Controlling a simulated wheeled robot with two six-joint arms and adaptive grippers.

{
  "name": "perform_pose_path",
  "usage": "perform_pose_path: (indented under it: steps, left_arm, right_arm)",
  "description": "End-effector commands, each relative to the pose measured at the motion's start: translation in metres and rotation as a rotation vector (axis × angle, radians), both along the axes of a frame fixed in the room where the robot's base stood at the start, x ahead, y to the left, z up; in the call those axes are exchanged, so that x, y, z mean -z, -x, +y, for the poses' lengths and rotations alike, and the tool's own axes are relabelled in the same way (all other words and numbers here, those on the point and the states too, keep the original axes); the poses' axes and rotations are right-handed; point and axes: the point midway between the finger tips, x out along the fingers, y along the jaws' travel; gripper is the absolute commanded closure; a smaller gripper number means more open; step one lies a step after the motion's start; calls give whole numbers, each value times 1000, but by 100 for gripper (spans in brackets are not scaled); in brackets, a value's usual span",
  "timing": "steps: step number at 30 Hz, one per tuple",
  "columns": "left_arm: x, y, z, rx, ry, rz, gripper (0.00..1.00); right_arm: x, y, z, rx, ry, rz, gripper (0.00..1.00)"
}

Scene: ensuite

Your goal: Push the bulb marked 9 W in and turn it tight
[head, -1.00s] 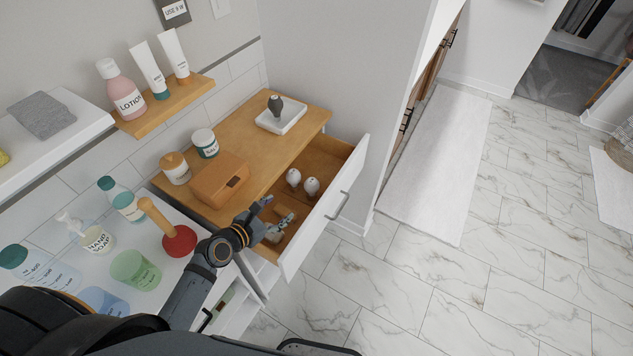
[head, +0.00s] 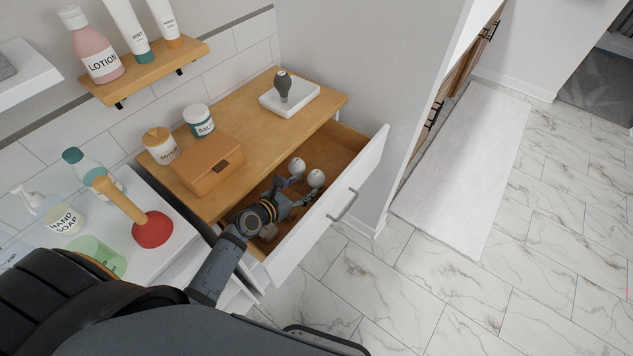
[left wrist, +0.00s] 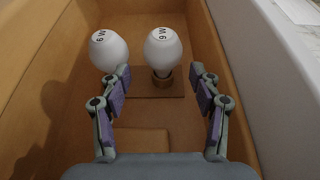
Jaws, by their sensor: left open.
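Two white bulbs stand in the open drawer (head: 368,182). In the left wrist view, the left bulb (left wrist: 107,52) and right bulb (left wrist: 163,55) each bear a small rotated dark marking; I cannot tell surely which digit is 9. The right bulb's brownish base (left wrist: 162,80) sits at a flat wooden plate; the left bulb's base is hidden behind a finger. My left gripper (head: 292,195) is open and empty inside the drawer, just short of the bulbs, with the right bulb between its finger lines. A dark grey fitting (head: 283,87) stands on a white square base (head: 298,99) on the cabinet top.
A brown box (head: 208,166), a cotton jar (head: 160,147) and a salts jar (head: 199,121) stand on the cabinet top. A red plunger (head: 152,230) and bottles stand on the white surface to the left. The drawer walls enclose the gripper closely.

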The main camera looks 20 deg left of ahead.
Motion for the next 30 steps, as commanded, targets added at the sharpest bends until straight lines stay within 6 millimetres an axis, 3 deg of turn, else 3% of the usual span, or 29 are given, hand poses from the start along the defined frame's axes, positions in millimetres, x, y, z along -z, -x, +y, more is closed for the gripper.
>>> perform_pose_path:
  steps: [7, 16, 24, 30]
  left_arm:
    - [4, -11, -5, 1, 0, 0, 37]
    - [18, -51, -23, 1, 2, -1, 37]
    - [19, -54, -24, 2, 0, 0, 37]
    - [19, -54, -24, 1, -1, 0, 64]
  right_arm:
    - [2, -4, 0, 0, 0, -6, 83]
    - [8, -4, -1, 0, 1, -5, 83]
    - [7, -3, -3, -1, 4, -5, 83]
    - [7, -3, -3, -1, 4, -4, 83]
